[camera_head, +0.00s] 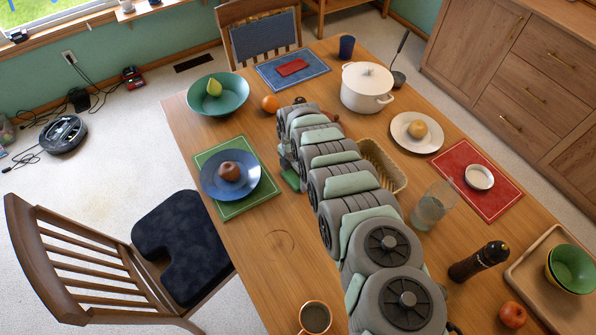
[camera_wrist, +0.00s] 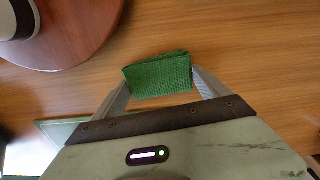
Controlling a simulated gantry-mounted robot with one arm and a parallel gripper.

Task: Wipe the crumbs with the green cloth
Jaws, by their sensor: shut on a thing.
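My gripper (camera_wrist: 160,75) is shut on the folded green cloth (camera_wrist: 158,74), which sits between the two fingers in the wrist view. The cloth also shows in the camera_head view (camera_head: 291,180), low at the table, to the right of the green placemat (camera_head: 240,207). I cannot tell whether the cloth touches the wood. I cannot make out any crumbs in either view. My arm hides much of the middle of the table (camera_head: 235,272).
A blue plate (camera_head: 212,189) with a brown fruit lies on the green placemat. A teal bowl (camera_head: 232,97) and an orange (camera_head: 270,104) stand farther back. A wicker basket (camera_head: 394,168) stands right of my arm. A round brown object (camera_wrist: 75,45) is at the wrist view's upper left.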

